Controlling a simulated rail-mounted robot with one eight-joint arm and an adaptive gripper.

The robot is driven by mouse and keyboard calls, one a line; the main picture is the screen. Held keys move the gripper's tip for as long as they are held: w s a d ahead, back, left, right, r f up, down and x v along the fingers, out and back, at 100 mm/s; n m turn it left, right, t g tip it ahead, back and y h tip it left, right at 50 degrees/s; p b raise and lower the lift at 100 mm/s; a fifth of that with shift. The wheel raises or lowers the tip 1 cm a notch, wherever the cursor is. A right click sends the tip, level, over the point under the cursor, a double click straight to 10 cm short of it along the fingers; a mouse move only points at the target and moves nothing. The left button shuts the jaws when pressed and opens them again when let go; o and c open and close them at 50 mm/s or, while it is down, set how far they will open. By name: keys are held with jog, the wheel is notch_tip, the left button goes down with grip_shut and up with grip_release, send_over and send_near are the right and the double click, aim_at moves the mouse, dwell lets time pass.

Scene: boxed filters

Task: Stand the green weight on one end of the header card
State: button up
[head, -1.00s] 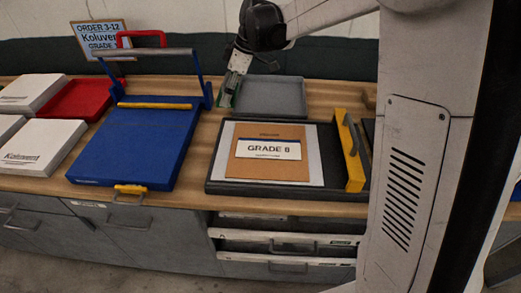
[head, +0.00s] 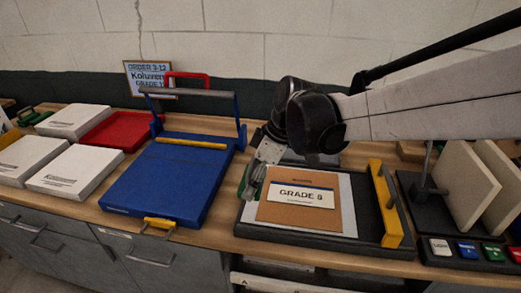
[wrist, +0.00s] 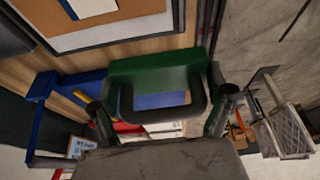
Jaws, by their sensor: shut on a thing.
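The header card (head: 300,215) is brown with a white "GRADE 8" label and lies flat on a white sheet in a dark tray (head: 246,222). My gripper (head: 254,178) is at the card's upper left, by the tray's left edge. It is shut on the green weight (head: 257,182), partly hidden by the fingers. In the wrist view my gripper (wrist: 160,108) holds the weight (wrist: 155,68), a green block with a dark handle. The brown card shows at the top left there (wrist: 50,14). The weight appears above the surface, apart from the card; its exact height is unclear.
A yellow bar (head: 385,205) crosses the dark tray's right end. A blue press (head: 165,180) with a raised grey handle stands to the left. White boxes (head: 75,172) and a red tray (head: 115,132) lie beyond it. A rack with upright pale boards (head: 470,190) is at right.

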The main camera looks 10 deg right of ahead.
send_over(275, 191)
jog(key=d, duration=0.1)
notch_tip(275, 191, down, 7)
jog(key=shift+s+d+r, duration=0.1)
jog(key=shift+s+d, duration=0.05)
jog(key=shift+f, duration=2)
jog(key=shift+f, duration=0.1)
jog(key=o, duration=1.8)
jog(key=shift+c, duration=0.2)
jog(key=v, duration=1.2)
jog(key=s+a+r+m+t+h, duration=0.1)
jog(key=s+m+t+h, duration=0.1)
jog(key=s+m, duration=0.4)
jog(key=s+a+r+m+t+h, duration=0.2)
jog(key=s+m, duration=0.5)
jog(key=s, duration=0.6)
jog(key=shift+s+r+t, duration=0.2)
jog(key=shift+s+t, duration=0.2)
jog(key=shift+t, duration=0.3)
